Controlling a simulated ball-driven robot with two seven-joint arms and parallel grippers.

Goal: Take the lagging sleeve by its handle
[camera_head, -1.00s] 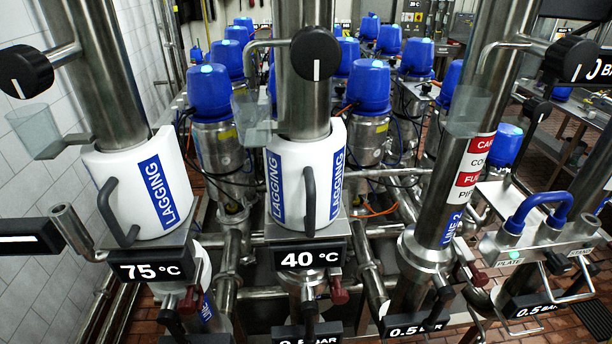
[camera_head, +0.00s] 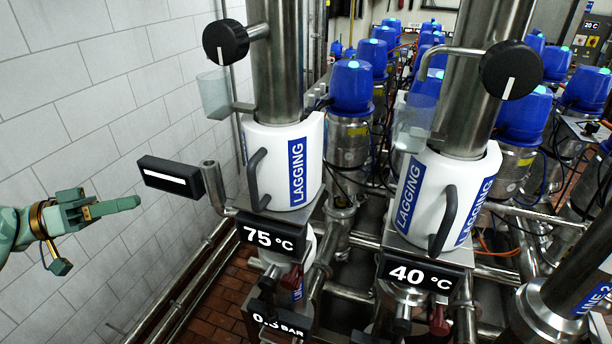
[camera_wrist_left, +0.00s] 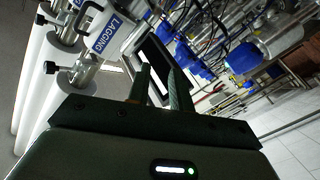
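A white lagging sleeve (camera_head: 274,172) with a blue label sits around the steel pipe above the 75 °C plate. Its black handle (camera_head: 252,180) is on its left side. A second white lagging sleeve (camera_head: 430,182), with a black handle (camera_head: 446,222), is around the pipe above the 40 °C plate. My left gripper (camera_head: 138,202) is left of both sleeves, apart from them, pointing right. In the left wrist view its two fingers (camera_wrist_left: 158,70) are apart with nothing held. A sleeve (camera_wrist_left: 127,18) and its handle (camera_wrist_left: 82,18) show there at upper left. My right gripper is not in view.
A black box with a white strip (camera_head: 170,177) is between my left gripper and the nearer sleeve. A black knob (camera_head: 226,42) and a clear cup (camera_head: 214,94) are above it. A bent steel pipe (camera_head: 212,182) stands beside the handle. The tiled wall (camera_head: 90,100) is at left.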

